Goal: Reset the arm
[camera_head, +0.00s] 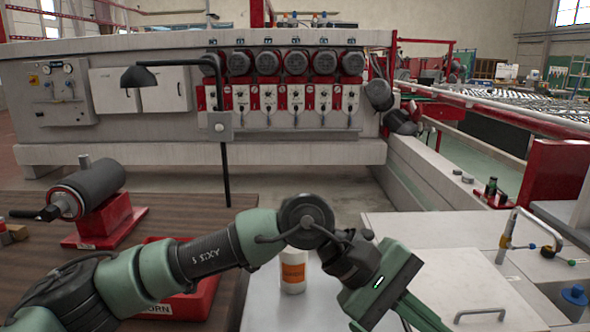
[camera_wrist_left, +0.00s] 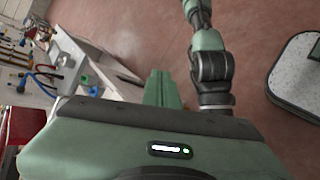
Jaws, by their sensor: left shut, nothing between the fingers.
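My left arm (camera_head: 205,259) comes in from the left in the head view and reaches across the front of the picture. Its green gripper (camera_head: 427,317) points down and to the right, with the finger ends near the bottom edge. In the left wrist view the two green fingers (camera_wrist_left: 158,86) lie side by side, shut, with nothing between them. Another green and black arm link (camera_wrist_left: 212,70), which looks like my right arm, shows there beside the fingers. My right gripper is not in view.
A white bottle with an orange label (camera_head: 292,275) stands on a light surface behind my left wrist. A red tray (camera_head: 199,297) is partly behind the arm. A dark cylinder on a red stand (camera_head: 97,195) sits on the brown table (camera_head: 184,217). A white worktop (camera_head: 440,235) with a handle is at right.

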